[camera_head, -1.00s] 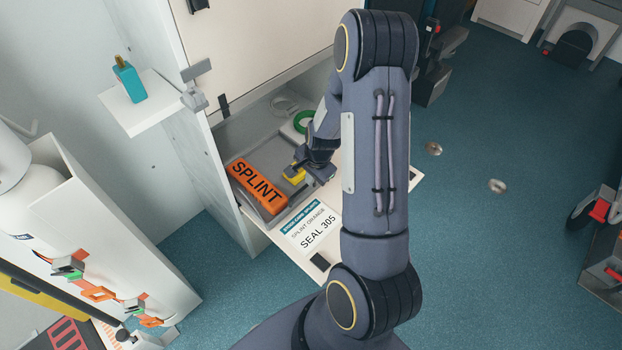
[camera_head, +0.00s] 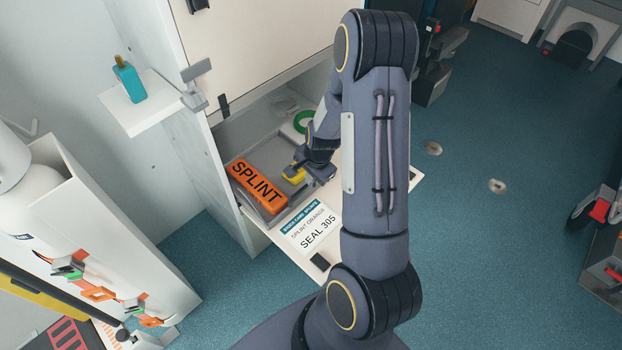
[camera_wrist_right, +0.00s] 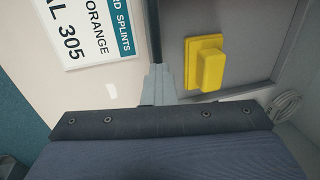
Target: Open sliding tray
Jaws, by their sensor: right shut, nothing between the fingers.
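The grey sliding tray (camera_head: 286,153) lies low in the white cabinet, behind a pale front board. An orange splint box (camera_head: 257,186) lies at its left. A yellow block-like grip on a flat base (camera_head: 295,176) is on the tray, and it shows whole in the right wrist view (camera_wrist_right: 205,63). My right gripper (camera_head: 298,168) is over the tray close to the yellow grip. In the right wrist view its grey fingers (camera_wrist_right: 159,82) are together and empty, to the left of the grip with a gap in the picture. My left gripper is out of view.
A white label card (camera_head: 312,226) reading SEAL 305 lies on the front board. A green ring (camera_head: 303,121) is farther back in the cabinet. A small shelf (camera_head: 127,112) holds a teal bottle. Blue floor (camera_head: 480,250) is open at the right.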

